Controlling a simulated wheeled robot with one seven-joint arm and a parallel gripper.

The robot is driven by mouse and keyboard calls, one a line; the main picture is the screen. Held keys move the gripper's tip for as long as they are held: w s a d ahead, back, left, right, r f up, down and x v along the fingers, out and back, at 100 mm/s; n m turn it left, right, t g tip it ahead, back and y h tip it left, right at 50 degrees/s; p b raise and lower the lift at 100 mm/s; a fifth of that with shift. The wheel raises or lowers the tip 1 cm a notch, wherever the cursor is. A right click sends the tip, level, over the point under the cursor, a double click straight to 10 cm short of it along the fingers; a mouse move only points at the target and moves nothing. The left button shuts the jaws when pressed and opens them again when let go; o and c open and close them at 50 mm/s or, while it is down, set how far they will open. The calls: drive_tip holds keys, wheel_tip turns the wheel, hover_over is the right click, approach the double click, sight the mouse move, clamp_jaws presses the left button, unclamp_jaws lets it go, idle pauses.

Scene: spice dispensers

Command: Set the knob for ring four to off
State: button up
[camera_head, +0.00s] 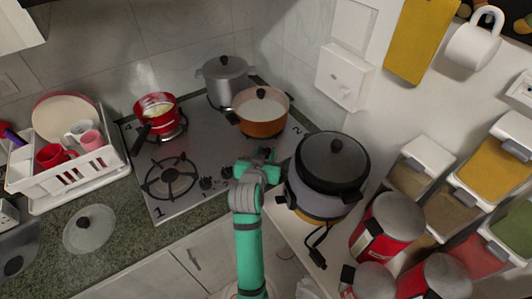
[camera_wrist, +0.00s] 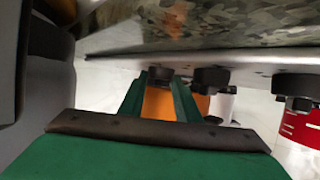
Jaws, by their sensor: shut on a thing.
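The grey hob (camera_head: 150,190) has dark round knobs along its front edge. Two knobs, one (camera_head: 205,183) and another (camera_head: 227,172), show left of my gripper (camera_head: 262,158). In the wrist view my gripper's green fingers (camera_wrist: 160,92) are on either side of a dark knob (camera_wrist: 160,73) and shut on it. More knobs, one (camera_wrist: 210,78) and another (camera_wrist: 295,84), stand to its right there, apart from the fingers. The held knob's pointer and ring number cannot be read. My arm and gripper hide it in the head view.
A red pan (camera_head: 155,105), an orange pot (camera_head: 262,120) and a grey pot (camera_head: 225,75) stand on the hob. A black-lidded cooker (camera_head: 328,160) is close right of my gripper. A white dish rack (camera_head: 105,158) stands left. The front-left burner (camera_head: 170,178) is empty.

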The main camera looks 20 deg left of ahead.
idle(0.4)
drive_tip(key=o, duration=0.7)
drive_tip(key=shift+o, duration=0.2)
drive_tip(key=shift+s, duration=0.1)
drive_tip(key=v, duration=1)
drive_tip(key=shift+s+d+r, duration=0.1)
drive_tip(key=shift+s+d, duration=0.15)
drive_tip(key=shift+s, duration=0.05)
